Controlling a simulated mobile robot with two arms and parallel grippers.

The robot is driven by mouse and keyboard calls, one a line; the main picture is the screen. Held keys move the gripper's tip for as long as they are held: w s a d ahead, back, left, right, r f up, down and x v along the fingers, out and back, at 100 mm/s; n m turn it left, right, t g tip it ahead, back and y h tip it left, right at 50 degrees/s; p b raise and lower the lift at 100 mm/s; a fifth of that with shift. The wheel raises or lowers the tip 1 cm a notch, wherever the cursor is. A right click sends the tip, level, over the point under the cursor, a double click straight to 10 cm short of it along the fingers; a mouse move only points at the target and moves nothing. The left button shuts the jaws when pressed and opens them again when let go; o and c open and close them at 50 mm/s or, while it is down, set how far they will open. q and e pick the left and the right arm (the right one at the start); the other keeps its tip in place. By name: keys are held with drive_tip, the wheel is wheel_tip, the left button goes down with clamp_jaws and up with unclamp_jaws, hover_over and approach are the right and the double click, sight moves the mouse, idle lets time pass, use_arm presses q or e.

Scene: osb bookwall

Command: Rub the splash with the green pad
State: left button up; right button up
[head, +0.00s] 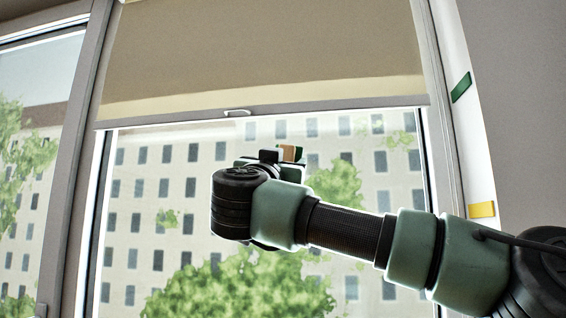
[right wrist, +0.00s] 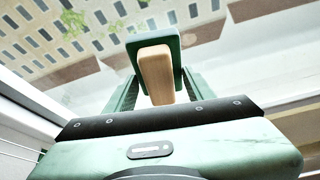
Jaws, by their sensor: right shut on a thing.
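My right gripper (head: 270,158) is in front of the window pane, below the blind. It is shut on the wooden handle (right wrist: 155,75) of the green pad (right wrist: 152,38), between its two fingers in the right wrist view. The pad's green plate is beyond the handle, on the window side. In the head view only a small tan piece of the handle (head: 287,153) shows past my wrist, and most of the pad is hidden. I cannot tell whether the pad touches the glass. I cannot make out the splash in either view. My left gripper is not in view.
A beige roller blind (head: 265,50) with a small pull handle (head: 237,112) covers the upper window. A green tag (head: 461,87) and a yellow tag (head: 482,209) are on the white strip at right. Buildings and trees show through the glass.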

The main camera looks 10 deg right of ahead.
drive_tip(key=shift+w+d, duration=0.1)
drive_tip(key=shift+w, duration=0.15)
